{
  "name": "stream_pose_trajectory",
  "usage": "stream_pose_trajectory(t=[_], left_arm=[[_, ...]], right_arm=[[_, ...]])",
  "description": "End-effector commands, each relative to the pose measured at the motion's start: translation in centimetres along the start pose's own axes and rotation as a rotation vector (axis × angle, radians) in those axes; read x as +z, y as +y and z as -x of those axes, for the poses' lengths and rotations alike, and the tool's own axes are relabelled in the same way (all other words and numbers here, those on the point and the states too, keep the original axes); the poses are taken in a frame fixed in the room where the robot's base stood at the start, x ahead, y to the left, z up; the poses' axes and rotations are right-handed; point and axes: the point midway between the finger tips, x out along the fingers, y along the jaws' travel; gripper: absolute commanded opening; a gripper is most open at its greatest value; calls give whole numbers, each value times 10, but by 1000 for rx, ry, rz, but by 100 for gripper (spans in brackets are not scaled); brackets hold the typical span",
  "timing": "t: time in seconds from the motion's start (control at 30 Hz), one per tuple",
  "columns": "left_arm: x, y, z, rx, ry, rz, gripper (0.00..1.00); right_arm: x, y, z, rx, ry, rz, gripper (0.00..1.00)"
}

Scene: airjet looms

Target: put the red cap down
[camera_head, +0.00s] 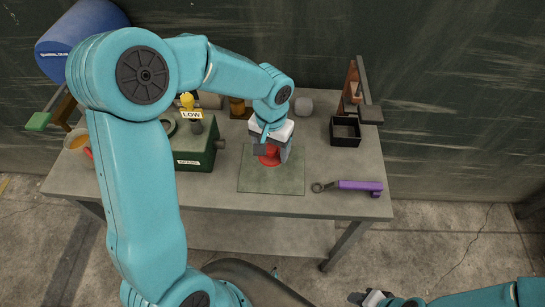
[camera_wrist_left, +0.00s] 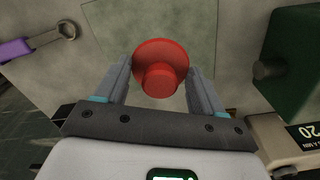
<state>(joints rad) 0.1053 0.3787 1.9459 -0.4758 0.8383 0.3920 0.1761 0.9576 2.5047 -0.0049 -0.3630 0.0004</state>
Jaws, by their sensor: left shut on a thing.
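The red cap (camera_head: 268,154) is held in my left gripper (camera_head: 271,152), above or at the back part of the green-grey mat (camera_head: 272,184) on the table. In the left wrist view the red cap (camera_wrist_left: 160,68) is round, with a wide flange and a narrower knob, and it sits between the two fingers (camera_wrist_left: 160,85). The fingers close on it from both sides. I cannot tell whether the cap touches the mat. My right gripper (camera_head: 372,298) is low at the bottom edge of the head view, away from the table, and too small to read.
A green box (camera_head: 196,145) with a "LOW" tag stands left of the mat. A purple-handled wrench (camera_head: 350,186) lies at the right. A black open bin (camera_head: 345,131) stands behind it. A blue drum (camera_head: 75,35) is at the back left. The mat's front is clear.

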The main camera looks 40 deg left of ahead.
Motion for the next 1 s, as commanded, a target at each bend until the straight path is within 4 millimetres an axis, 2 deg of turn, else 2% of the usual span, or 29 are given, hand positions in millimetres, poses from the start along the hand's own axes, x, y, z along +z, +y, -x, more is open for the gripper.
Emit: stream_pose_trajectory(t=[0.33,0.77,0.8,0.87,1.0], left_arm=[[0,3,-45,0,-2,-2,39],[-1,3,-52,1,1,-3,39],[-1,3,-51,1,0,-2,75],[-1,3,-51,0,0,-2,94],[-1,3,-51,0,0,-3,94]], right_arm=[[0,-1,2,0,0,0,43],[0,1,-4,0,0,0,43],[0,1,-3,0,0,0,43],[0,1,-2,0,0,0,43],[0,1,-2,0,0,0,43]])
